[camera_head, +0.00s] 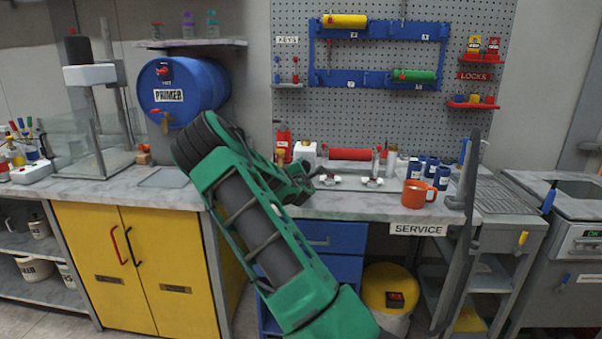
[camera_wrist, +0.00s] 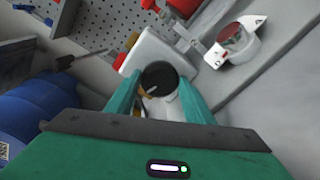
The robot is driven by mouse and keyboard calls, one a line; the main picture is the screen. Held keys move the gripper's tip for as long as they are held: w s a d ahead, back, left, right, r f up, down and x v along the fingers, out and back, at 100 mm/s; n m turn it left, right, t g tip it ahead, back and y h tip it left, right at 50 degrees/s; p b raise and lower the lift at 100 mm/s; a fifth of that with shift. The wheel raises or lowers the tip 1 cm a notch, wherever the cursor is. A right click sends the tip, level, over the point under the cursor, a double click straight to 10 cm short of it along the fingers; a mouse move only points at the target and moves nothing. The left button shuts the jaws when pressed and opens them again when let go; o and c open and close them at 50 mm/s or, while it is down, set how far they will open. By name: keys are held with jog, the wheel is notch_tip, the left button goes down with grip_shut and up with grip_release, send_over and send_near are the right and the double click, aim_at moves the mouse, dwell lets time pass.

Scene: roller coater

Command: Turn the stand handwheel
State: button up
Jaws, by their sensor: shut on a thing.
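In the wrist view, my gripper (camera_wrist: 158,84) has its two green fingers on either side of a dark round knob (camera_wrist: 160,73) with a light mark on its face. This looks like the stand handwheel, and the fingers are shut on it. It sits in front of a white block (camera_wrist: 151,50), with a white part below it between the fingers. In the head view, my green arm reaches across the counter and my gripper (camera_head: 303,176) is at the small white stand (camera_head: 305,151). The handwheel cannot be made out there behind the gripper.
A red roller (camera_head: 350,154) lies right of the stand, near small metal fittings (camera_head: 373,182). An orange mug (camera_head: 417,194) and blue cans (camera_head: 430,170) stand farther right. A blue primer drum (camera_head: 190,90) is behind my arm. A pegboard (camera_head: 385,110) rises behind the counter.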

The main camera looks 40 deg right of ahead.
jog(key=n, duration=0.6)
jog(key=shift+w+a+f+n+g, duration=0.15)
jog(key=shift+a+f+n+g, duration=0.15)
jog(key=shift+f+g, duration=0.1)
jog(key=n+h, duration=0.1)
jog(key=n, duration=0.2)
jog(key=shift+n, duration=2)
jog(key=o, duration=1)
jog(key=shift+o, duration=0.2)
jog(key=shift+d+r, duration=0.1)
jog(key=shift+r, duration=0.05)
